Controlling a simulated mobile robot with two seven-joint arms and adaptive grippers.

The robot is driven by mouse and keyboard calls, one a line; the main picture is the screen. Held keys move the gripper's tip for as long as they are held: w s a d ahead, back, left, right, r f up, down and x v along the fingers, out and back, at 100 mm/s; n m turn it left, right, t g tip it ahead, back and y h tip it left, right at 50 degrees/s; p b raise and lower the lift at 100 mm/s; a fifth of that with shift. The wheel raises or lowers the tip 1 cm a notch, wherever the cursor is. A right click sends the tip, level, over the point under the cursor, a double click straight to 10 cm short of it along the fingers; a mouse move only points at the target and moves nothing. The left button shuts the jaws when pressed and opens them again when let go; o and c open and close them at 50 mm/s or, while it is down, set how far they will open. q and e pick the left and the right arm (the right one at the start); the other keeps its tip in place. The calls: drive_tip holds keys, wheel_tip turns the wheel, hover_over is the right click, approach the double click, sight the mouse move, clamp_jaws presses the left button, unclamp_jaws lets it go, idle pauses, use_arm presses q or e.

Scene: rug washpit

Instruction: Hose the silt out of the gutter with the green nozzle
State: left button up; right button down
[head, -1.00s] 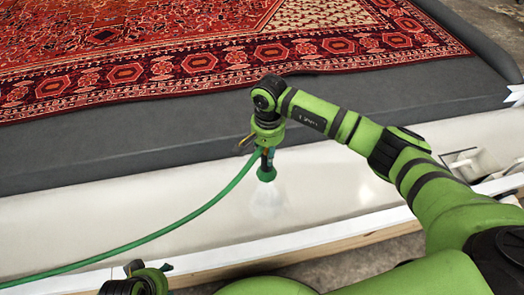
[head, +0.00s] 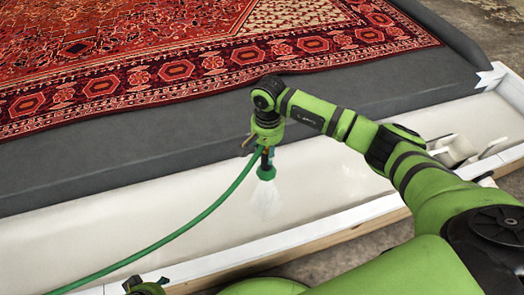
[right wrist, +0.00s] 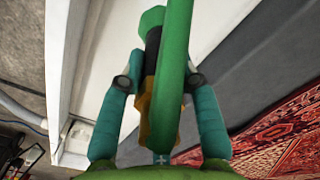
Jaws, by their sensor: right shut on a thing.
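The green nozzle (head: 266,171) points down over the pale gutter (head: 330,175), and a whitish spray falls from its tip onto the gutter floor. My right gripper (head: 263,150) is shut on the nozzle. In the right wrist view, its teal fingers stand either side of the nozzle (right wrist: 153,50), and the green hose (right wrist: 175,75) crosses in front. In the head view the hose (head: 200,217) runs down to the lower left. I cannot make out distinct silt on the pale floor.
A patterned red rug (head: 180,70) lies on the grey platform (head: 120,150) behind the gutter. A white fitting (head: 455,150) stands at the gutter's right end. The white front rim (head: 335,222) runs along the near side.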

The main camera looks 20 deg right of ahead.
use_arm(q)
wheel_tip(320, 180, down, 7)
drive_tip(key=s+p, duration=0.2)
drive_tip(key=p, duration=0.1)
drive_tip(key=shift+g, duration=0.3)
use_arm(e)
drive_tip(key=d+r, duration=0.4)
drive_tip(key=d, duration=0.1)
drive_tip(key=shift+s+d, duration=0.15)
drive_tip(key=shift+d, duration=0.05)
idle(0.8)
use_arm(q)
drive_tip(key=shift+f, duration=0.15)
use_arm(e)
drive_tip(key=shift+r, duration=0.1)
idle(0.7)
